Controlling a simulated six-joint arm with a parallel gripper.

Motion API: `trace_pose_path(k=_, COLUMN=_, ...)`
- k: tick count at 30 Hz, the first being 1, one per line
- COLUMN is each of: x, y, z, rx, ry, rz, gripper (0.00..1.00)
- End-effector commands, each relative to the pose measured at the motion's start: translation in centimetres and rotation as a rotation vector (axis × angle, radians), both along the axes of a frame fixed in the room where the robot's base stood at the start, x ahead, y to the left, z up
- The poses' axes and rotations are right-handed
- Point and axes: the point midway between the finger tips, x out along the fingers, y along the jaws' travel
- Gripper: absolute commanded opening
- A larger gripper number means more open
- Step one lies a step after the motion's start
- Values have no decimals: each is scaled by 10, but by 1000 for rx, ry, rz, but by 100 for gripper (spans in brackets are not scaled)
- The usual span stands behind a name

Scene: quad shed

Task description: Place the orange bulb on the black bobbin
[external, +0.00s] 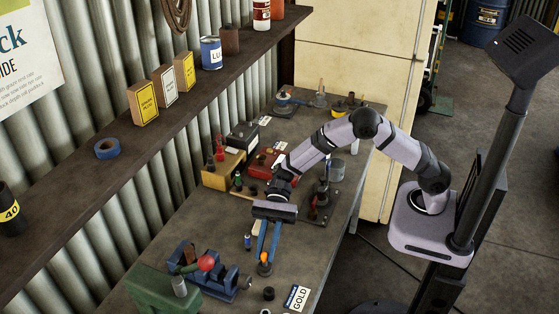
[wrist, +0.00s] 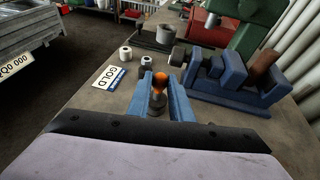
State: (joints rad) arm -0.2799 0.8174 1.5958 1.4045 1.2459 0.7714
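The orange bulb (external: 264,257) has a dark lower part and stands upright, low over the bench near its front. In the wrist view the bulb (wrist: 159,86) is between the two blue fingers. My gripper (external: 265,258) points down around it. In the wrist view, my gripper (wrist: 160,78) appears open, with a narrow gap beside the bulb; contact is hard to judge. A small black bobbin (external: 268,293) stands on the bench just nearer the external camera, apart from the gripper. It also seems to show in the wrist view (wrist: 146,60), beyond the left fingertip.
A GOLD card (external: 297,297) lies right of the bobbin. A white spool (wrist: 125,53) stands beside it. Boxes and tools crowd the far bench.

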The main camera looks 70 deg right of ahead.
Motion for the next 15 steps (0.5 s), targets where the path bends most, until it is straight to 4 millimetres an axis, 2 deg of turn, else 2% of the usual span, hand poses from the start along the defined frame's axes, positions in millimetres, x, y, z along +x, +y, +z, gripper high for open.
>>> trace_pose_path(k=1, x=0, y=0, z=0, rx=0, ry=0, rz=0, gripper=31)
trace_pose_path(k=2, x=0, y=0, z=0, rx=0, ry=0, rz=0, gripper=37)
trace_pose_path(k=15, x=1, y=-2, z=4, rx=0, ry=-2, rz=-2, gripper=37)
